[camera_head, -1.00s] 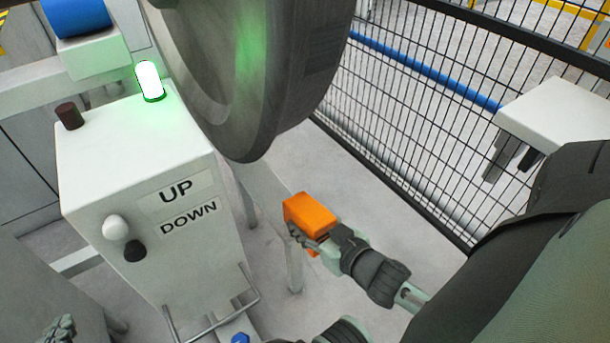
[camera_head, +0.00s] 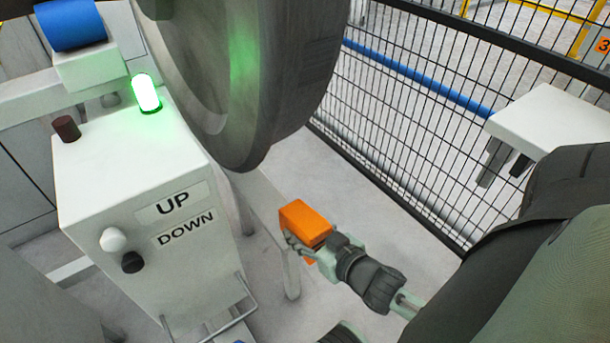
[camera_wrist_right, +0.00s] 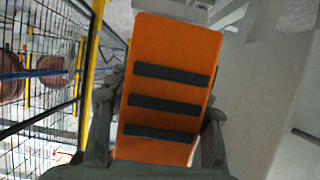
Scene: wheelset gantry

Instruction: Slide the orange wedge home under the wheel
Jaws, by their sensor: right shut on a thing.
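The orange wedge (camera_head: 305,222) is held by my right gripper (camera_head: 306,246) in the head view, below and a little right of the wheel (camera_head: 250,90). It is apart from the wheel, with a gap between them. In the right wrist view the wedge (camera_wrist_right: 172,85) fills the middle, with dark strips across its face, and the fingers of my right gripper (camera_wrist_right: 158,125) close on both its sides. The wheel is large, grey and upright, cut off by the top edge. My left gripper is not in view.
A white control box (camera_head: 140,200) marked UP and DOWN stands left of the wheel, with a lit green lamp (camera_head: 146,93) on top. A black mesh fence (camera_head: 420,110) runs along the right. A white block (camera_head: 555,122) stands near the fence. Grey floor lies between.

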